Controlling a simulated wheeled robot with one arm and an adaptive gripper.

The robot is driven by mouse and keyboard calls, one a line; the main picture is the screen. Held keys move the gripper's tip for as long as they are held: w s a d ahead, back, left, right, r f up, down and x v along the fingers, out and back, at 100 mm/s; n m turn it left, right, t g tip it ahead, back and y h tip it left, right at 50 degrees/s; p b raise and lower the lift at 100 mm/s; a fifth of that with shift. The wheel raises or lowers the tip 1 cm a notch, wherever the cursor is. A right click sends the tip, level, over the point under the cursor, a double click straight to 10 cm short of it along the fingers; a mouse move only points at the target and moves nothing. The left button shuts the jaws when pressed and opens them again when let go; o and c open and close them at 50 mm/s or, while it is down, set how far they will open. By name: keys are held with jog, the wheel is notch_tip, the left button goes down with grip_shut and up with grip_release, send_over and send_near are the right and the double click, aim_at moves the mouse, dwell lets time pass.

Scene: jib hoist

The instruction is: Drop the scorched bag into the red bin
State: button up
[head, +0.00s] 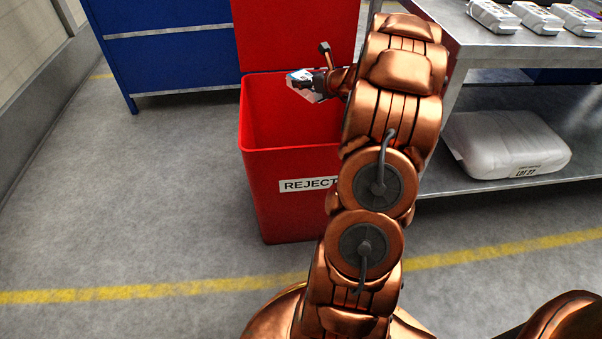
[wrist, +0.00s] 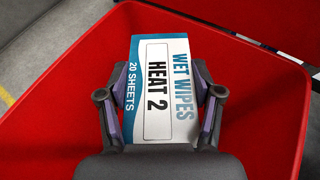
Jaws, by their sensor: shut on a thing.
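The red bin (head: 268,195) stands on the floor with a "REJECT" label on its front and its top open. My gripper (head: 318,86) is over the bin's opening, near its back right side. It is shut on a white and blue packet (wrist: 152,60) marked "WET WIPES", "HEAT 2" and "20 SHEETS". In the wrist view, the gripper's fingers (wrist: 160,100) press on the packet's two sides, with the bin's red wall (wrist: 65,75) around and below. No scorch mark shows on the packet's visible face. My arm hides the bin's right side in the head view.
A red panel (head: 295,35) stands upright behind the bin. A blue cabinet (head: 170,62) is at the back left. A metal bench on the right bears several white packs (head: 535,17) on top and a large white bag (head: 505,145) on its lower shelf (head: 465,183). The left floor is clear.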

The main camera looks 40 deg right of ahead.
jog(key=shift+f+b, duration=1.6)
jog(key=shift+f, duration=0.65)
jog(key=o, duration=1.2)
jog(key=v, duration=1.2)
